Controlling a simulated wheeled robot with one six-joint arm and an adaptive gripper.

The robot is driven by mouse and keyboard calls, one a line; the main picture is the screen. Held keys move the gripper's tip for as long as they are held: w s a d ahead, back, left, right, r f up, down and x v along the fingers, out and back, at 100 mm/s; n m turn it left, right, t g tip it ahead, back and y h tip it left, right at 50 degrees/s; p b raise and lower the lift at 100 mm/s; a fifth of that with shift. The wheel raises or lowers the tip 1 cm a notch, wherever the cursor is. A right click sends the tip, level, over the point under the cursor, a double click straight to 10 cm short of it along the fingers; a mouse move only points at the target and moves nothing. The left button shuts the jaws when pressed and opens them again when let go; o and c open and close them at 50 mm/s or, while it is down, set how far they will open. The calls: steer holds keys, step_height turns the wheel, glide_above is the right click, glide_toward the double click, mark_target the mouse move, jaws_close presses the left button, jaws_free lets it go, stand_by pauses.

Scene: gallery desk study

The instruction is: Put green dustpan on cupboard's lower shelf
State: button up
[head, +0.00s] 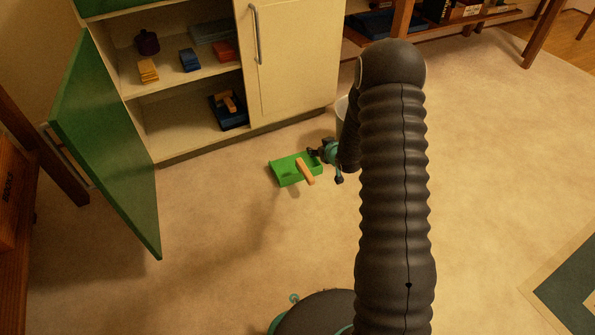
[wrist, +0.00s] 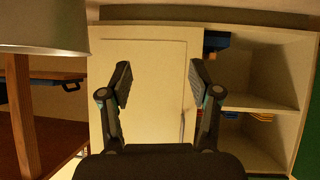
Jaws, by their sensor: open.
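The green dustpan (head: 285,173) lies on the carpet in front of the cupboard, with its wooden handle (head: 306,172) uppermost. The cupboard (head: 292,60) has its green left door (head: 110,140) swung open and its cream right door shut. Its lower shelf (head: 178,122) holds a blue dustpan with a wooden handle (head: 229,103) at the right side. My gripper (head: 322,155) is low, at the right edge of the green dustpan; I cannot tell whether they touch. In the wrist view my gripper (wrist: 163,85) is open and empty, facing the cupboard. The green dustpan is not visible there.
The upper shelf carries a dark purple item (head: 147,42), yellow blocks (head: 148,70), blue blocks (head: 190,60) and a red item (head: 224,51). A pale bin (head: 341,106) stands partly behind my arm. Carpet left of the dustpan is clear.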

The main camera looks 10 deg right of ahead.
steer(key=y, duration=0.2)
glide_toward(300, 160)
steer(key=shift+w+a+f+t+b, duration=0.15)
steer(key=shift+w+a+f+b, duration=0.2)
steer(key=shift+w+f+b, duration=0.2)
steer(key=shift+w+a+f+t+b, duration=0.15)
steer(key=shift+w+a+f+b, duration=0.3)
steer(key=shift+f, duration=0.2)
steer(key=shift+d+b+x, duration=0.15)
steer(key=shift+b+x, duration=0.1)
steer(key=shift+x, duration=1.35)
steer(key=shift+d+b+x, duration=0.1)
steer(key=shift+b+x, duration=0.15)
steer(key=shift+x, duration=1.3)
steer(key=shift+w+r, duration=0.15)
steer(key=shift+w, duration=0.05)
steer(key=shift+c, duration=0.2)
jaws_close()
steer(key=shift+r, duration=0.1)
